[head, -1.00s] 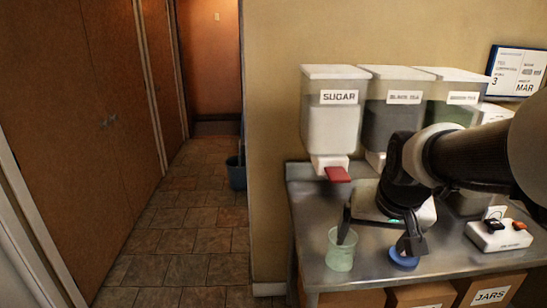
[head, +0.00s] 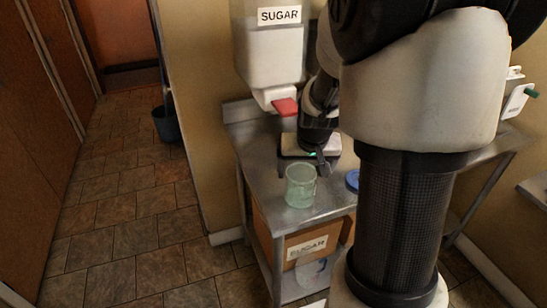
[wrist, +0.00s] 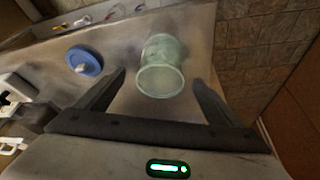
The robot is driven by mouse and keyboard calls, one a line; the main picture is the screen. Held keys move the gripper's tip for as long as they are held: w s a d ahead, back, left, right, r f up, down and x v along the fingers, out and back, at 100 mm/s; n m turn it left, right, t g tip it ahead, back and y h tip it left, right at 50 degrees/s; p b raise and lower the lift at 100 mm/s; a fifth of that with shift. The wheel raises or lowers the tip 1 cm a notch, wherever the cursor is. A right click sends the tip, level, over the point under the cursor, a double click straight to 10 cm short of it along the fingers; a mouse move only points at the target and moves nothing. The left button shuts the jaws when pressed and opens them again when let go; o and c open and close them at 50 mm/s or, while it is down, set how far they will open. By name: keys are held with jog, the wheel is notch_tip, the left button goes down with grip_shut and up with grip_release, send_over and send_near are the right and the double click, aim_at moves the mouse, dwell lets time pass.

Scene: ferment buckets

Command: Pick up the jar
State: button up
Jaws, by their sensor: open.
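The jar (head: 300,186) is pale green, see-through glass and stands on the metal table near its front left corner. In the wrist view the jar (wrist: 161,68) lies ahead of my gripper (wrist: 158,92), roughly between the lines of its two open fingers. The fingers are spread and neither is seen touching the jar. In the head view my gripper (head: 318,165) is just behind the jar, and my arm hides part of it.
A blue lid (wrist: 84,61) lies on the table beside the jar. The sugar dispenser (head: 268,50) with a red lever hangs behind. A scale-like device (head: 290,146) sits behind the gripper. The tiled floor (head: 120,220) is clear at left.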

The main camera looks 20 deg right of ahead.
jog(key=x, duration=0.8)
jog(key=shift+w+f+b, duration=0.2)
jog(key=shift+w+b, duration=0.1)
jog(key=c, duration=1.3)
notch_tip(320, 180, up, 10)
jog(key=p, duration=0.1)
jog(key=s+a+n+p, duration=0.1)
jog(key=s+a+p, duration=0.1)
jog(key=a, duration=0.2)
jog(key=s+a+f+n+y+p, duration=0.1)
jog(key=a+p, duration=0.1)
jog(key=a, duration=0.3)
jog(key=s+a+f+n+p, duration=0.1)
jog(key=s+a+p, duration=0.1)
jog(key=a, duration=0.3)
jog(key=shift+s+a+f+n+p, duration=0.15)
jog(key=shift+s+f+n+p, duration=0.1)
jog(key=shift+s+n+p, duration=0.05)
